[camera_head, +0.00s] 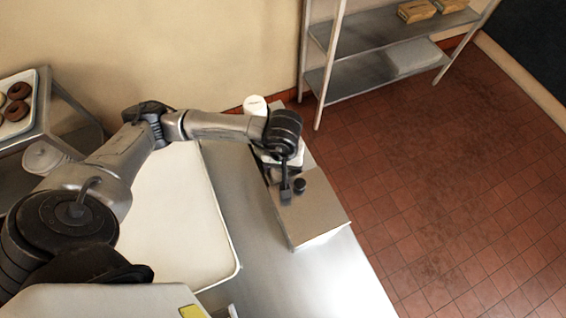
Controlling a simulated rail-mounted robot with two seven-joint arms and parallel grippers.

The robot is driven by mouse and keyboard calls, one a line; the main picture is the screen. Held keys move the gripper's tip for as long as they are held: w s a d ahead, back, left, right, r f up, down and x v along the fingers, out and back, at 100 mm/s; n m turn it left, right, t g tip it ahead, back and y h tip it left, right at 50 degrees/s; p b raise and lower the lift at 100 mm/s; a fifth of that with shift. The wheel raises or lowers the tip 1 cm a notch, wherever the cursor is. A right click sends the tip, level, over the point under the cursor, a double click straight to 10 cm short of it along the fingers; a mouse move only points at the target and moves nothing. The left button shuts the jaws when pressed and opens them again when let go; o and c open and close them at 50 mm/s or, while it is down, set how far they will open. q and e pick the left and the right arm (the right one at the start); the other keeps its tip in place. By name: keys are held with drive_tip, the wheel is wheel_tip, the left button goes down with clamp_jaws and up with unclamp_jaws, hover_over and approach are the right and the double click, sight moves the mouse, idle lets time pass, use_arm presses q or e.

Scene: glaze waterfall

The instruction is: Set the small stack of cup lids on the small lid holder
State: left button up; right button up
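A white round stack (255,104), possibly lids, stands behind my forearm at the back of the counter. White material (297,158) shows partly behind my wrist. My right gripper is not in view.
A large white tray (175,225) lies on the counter (300,285) left of the box. A doughnut tray (22,122) and a pale round container (42,156) are at left. A metal shelf (375,70) stands at the back. Tiled floor (460,190) lies right.

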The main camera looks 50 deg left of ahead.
use_arm(q)
drive_tip(key=shift+f+b, duration=0.35)
drive_tip(key=shift+f, duration=0.05)
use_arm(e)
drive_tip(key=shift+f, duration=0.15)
use_arm(q)
drive_tip(key=o, duration=0.7)
drive_tip(key=shift+r, duration=0.1)
drive_tip(key=shift+r+p, duration=0.9)
drive_tip(key=shift+r, duration=0.65)
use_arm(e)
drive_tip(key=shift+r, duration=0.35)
use_arm(q)
drive_tip(key=shift+r+p, duration=1.85)
drive_tip(key=shift+r, duration=2.1)
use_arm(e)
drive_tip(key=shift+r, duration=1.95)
